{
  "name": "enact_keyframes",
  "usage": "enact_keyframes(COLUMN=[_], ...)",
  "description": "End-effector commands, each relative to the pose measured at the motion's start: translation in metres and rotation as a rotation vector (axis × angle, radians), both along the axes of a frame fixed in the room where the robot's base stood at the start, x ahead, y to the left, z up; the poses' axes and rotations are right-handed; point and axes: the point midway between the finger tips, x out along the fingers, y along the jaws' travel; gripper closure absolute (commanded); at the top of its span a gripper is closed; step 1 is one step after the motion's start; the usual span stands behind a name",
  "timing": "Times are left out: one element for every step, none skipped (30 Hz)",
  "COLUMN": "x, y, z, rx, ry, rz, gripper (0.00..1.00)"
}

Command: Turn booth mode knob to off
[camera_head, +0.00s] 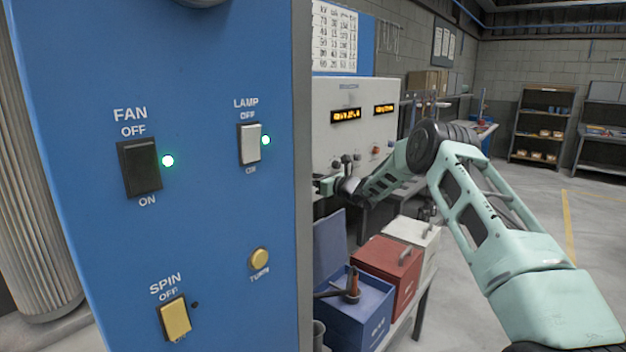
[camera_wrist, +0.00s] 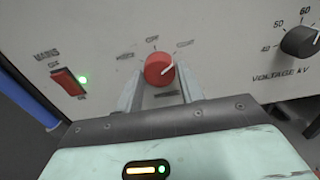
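The red booth mode knob (camera_wrist: 159,70) sits on the pale panel (camera_wrist: 215,55) in the wrist view. Its white pointer line slants to the upper right, towards the right-hand mark. The word OFF stands above the knob, with blurred marks to either side. My gripper (camera_wrist: 160,82) is open, with one finger on each side of the knob. Slim gaps seem to show beside it; contact is not clear. In the head view my gripper (camera_head: 328,187) is at the lower part of the pale panel, partly hidden by the blue panel's edge, and the red knob cannot be made out.
A lit red rocker switch (camera_wrist: 67,82) lies left of the knob, and a black voltage knob (camera_wrist: 301,42) lies right. The blue panel (camera_head: 215,210) with switches stands close at left. Red (camera_head: 388,268) and blue (camera_head: 355,315) boxes sit below my arm.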

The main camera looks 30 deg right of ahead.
Motion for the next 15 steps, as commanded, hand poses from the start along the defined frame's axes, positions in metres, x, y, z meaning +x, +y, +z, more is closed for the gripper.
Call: enact_keyframes(x=[-0.0001, -0.0001, -0.0001, -0.0001, -0.0001, -0.0001, -0.0001, -0.0001, -0.0002, -0.0001, -0.0001, -0.0002, -0.0002, -0.0002, -0.0002], y=[0.0, 0.0001, 0.0001, 0.0001, 0.0001, 0.0001, 0.0001, 0.0001, 0.0, 0.0001, 0.0001, 0.0002, 0.0002, 0.0002, 0.0003], z=[0.0001, 0.0002, 0.0002, 0.0002, 0.0002, 0.0001, -0.0001, -0.0003, -0.0007, -0.0011, -0.0016, -0.0024, -0.0031, -0.0038, -0.0045], rx=[0.0, 0.0, 0.0, 0.0, 0.0, -0.001, -0.001, -0.002, -0.005, -0.008, -0.012, -0.019, -0.025, -0.033, -0.045], ry=[0.0, 0.0, 0.0, 0.0, 0.0, 0.0, 0.0, -0.002, -0.003, -0.004, -0.005, -0.008, -0.01, -0.013, -0.019], rz=[0.0, 0.0, 0.0, 0.0, 0.0, 0.0, 0.0, 0.0, 0.0, 0.0, 0.0, 0.001, 0.001, 0.001, 0.001], gripper=[0.77, 0.85, 0.88, 0.88, 0.88, 0.88, 0.88, 0.88, 0.88, 0.88, 0.88, 0.88, 0.88, 0.88, 0.88])
